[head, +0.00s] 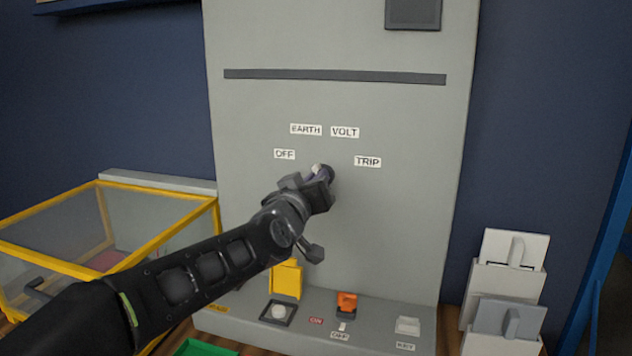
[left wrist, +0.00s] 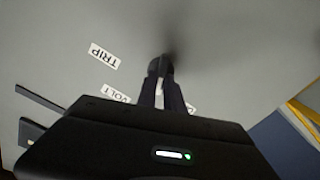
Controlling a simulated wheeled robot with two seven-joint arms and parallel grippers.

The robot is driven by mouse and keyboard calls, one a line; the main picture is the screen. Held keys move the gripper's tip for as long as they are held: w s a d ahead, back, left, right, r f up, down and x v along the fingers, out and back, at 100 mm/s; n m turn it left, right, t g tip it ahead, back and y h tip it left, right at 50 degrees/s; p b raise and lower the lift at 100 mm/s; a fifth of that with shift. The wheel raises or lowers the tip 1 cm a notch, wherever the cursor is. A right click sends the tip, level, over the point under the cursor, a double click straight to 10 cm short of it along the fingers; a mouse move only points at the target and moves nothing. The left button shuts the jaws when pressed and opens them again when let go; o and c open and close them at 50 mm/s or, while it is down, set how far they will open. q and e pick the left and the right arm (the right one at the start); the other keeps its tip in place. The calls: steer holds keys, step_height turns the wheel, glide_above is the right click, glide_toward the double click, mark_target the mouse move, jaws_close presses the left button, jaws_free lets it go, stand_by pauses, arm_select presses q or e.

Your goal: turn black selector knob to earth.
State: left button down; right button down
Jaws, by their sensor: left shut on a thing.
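The black selector knob (head: 326,172) is on the upright grey panel (head: 400,230), below the labels EARTH (head: 306,129) and VOLT (head: 345,132), with OFF (head: 284,154) to the left and TRIP (head: 367,161) to the right. My left gripper (head: 318,178) is shut on the knob and hides much of it. A pale mark shows at the knob's upper left in the head view. In the left wrist view the knob (left wrist: 160,66) shows between the fingertips, with the TRIP label beside it. The exact setting is hard to tell. My right gripper is not in view.
The panel's lower ledge carries an orange switch (head: 347,303), a white round button (head: 279,312) and a raised yellow cover (head: 287,279). A yellow-framed clear box (head: 160,192) stands left. Grey and white boxes (head: 508,280) stand right. The panel around the knob is clear.

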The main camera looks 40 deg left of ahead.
arm_select(q)
steer(key=c, duration=1.5)
jaws_free()
steer(key=shift+o, duration=0.2)
steer(key=v, duration=0.7)
steer(key=shift+s+d+b, duration=0.15)
steer(key=shift+s+b, duration=0.2)
